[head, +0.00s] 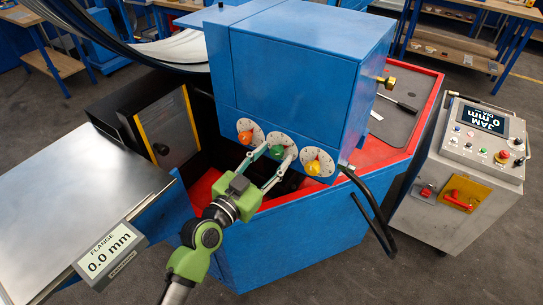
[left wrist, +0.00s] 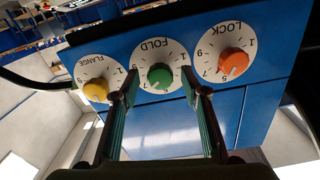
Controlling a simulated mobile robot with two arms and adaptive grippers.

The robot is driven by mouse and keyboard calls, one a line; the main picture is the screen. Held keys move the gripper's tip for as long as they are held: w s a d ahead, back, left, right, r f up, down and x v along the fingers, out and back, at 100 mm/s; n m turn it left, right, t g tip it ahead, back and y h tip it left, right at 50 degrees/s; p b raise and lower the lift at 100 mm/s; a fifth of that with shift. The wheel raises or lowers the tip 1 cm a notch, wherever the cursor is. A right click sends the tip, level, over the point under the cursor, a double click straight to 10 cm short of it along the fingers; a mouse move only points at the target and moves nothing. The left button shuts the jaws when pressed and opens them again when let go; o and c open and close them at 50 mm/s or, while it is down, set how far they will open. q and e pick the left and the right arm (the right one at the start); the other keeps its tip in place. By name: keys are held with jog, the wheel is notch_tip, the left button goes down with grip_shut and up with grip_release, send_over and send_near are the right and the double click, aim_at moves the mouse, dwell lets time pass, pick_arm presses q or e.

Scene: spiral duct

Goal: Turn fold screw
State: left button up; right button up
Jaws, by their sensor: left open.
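The fold screw is a green knob (head: 276,152) on a white numbered dial, in the middle of three dials on the blue machine head. It also shows in the left wrist view (left wrist: 160,75) under the label FOLD, its marker near 7. My left gripper (head: 270,158) is open, with one finger on each side of the green knob. In the left wrist view the fingertips (left wrist: 160,82) flank the knob with gaps visible; I cannot tell whether they reach its depth. My right gripper is not in view.
An orange-red LOCK knob (head: 245,137) and a yellow FLANGE knob (head: 313,167) sit close on either side. A black bent handle (head: 372,210) sticks out at right. A control console (head: 470,150) reads JAM 0 mm; a flange display (head: 109,252) reads 0.0 mm.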

pick_arm(q)
jog(key=c, duration=1.1)
jog(key=shift+n, duration=0.3)
jog(key=n+p, duration=0.1)
jog(key=n, duration=0.2)
jog(key=shift+r, duration=0.1)
jog(key=n+p, duration=0.1)
jog(key=n, duration=0.3)
jog(key=n+p, duration=0.1)
jog(key=n, duration=0.3)
jog(key=shift+n, duration=0.3)
jog(key=shift+n+p, duration=0.4)
jog(key=shift+n, duration=1.5)
